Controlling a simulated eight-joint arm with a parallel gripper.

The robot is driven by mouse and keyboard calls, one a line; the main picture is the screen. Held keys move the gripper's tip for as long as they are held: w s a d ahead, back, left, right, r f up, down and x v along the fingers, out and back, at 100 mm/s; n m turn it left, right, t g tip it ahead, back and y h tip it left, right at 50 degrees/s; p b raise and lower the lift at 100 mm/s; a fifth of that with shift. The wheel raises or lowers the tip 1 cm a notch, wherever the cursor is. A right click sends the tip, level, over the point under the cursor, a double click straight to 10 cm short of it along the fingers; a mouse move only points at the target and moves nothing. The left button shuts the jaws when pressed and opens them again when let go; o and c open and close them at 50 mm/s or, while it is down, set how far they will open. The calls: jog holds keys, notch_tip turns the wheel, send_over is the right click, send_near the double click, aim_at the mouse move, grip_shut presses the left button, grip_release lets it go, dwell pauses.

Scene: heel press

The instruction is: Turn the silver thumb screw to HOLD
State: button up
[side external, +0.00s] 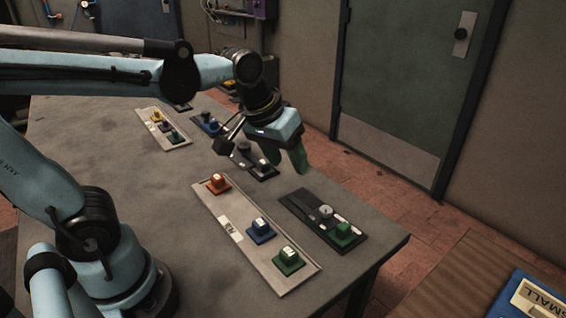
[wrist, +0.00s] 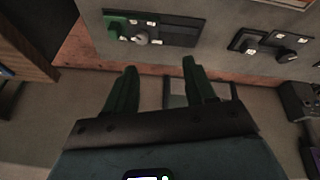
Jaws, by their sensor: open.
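The silver thumb screw (side external: 326,211) sits on a black panel (side external: 301,212) near the right front of the table, with a green block (side external: 344,231) beside it. In the wrist view, the thumb screw (wrist: 141,38) shows near the top, with small white labels around it too small to read. My gripper (side external: 285,154) hangs in the air behind and left of that panel, apart from the screw. In the wrist view, its two green fingers (wrist: 160,70) are spread, with nothing held between them.
A long pale panel (side external: 238,232) with orange, blue and green blocks lies to the left of the black panel. Another black panel with a dark knob (side external: 245,147) is close behind my gripper. More panels stand at the far end. The table's right edge (side external: 375,212) is near the screw.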

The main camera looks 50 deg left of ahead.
aim_at(326, 209)
jog(key=w+d+n+g, duration=0.4)
jog(key=w+n+g, duration=0.15)
jog(key=w, duration=0.25)
jog(key=shift+t, duration=0.45)
notch_tip(326, 209, down, 13)
jog(key=shift+f, duration=0.1)
jog(key=shift+c, duration=0.3)
grip_shut()
